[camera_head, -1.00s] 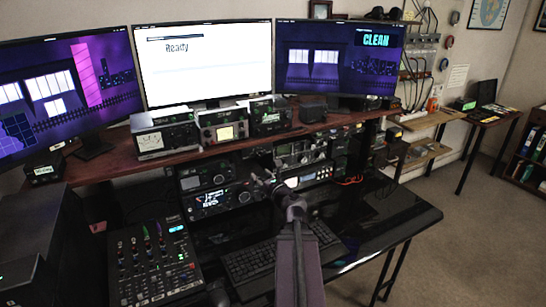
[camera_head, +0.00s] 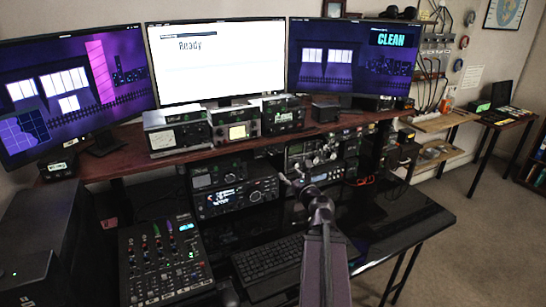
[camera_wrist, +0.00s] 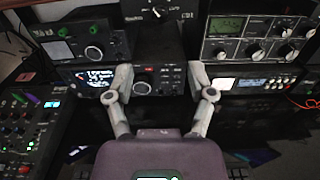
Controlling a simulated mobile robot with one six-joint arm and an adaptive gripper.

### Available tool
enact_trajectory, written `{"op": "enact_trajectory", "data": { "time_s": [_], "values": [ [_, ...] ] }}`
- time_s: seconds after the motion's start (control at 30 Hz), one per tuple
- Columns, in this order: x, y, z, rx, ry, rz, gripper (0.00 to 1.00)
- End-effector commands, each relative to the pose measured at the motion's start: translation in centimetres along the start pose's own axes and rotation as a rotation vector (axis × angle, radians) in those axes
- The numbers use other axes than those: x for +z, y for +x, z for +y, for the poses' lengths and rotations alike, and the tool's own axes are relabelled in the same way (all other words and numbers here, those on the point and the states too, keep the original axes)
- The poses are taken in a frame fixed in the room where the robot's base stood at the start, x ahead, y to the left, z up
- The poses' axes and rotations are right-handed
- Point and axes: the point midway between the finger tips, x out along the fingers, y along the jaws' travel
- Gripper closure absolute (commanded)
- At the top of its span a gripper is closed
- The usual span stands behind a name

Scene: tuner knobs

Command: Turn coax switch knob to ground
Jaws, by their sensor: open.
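My gripper (camera_wrist: 160,84) is open and empty in the wrist view, its two pale fingers spread in front of the radios. The box is cut by the picture's top edge.
A black radio (camera_wrist: 155,80) lies between the fingers in view. A radio with a lit display (camera_head: 235,196) stands left. A mixer (camera_head: 160,262) and keyboard (camera_head: 275,262) are on the desk. Monitors (camera_head: 218,62) stand above the shelf (camera_head: 130,165). The desk's right part is clear.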

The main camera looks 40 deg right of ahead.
Motion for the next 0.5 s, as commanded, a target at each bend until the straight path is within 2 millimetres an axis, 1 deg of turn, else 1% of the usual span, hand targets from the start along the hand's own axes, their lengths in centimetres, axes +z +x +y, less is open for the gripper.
{"op": "enact_trajectory", "data": {
  "time_s": [0.27, 0.5],
  "values": [
    [0.0, 0.5, 0.1, 0.002, 0.0, 0.0, 0.29],
    [0.0, 2.3, 0.0, 0.002, 0.0, 0.0, 0.29]
  ]
}}
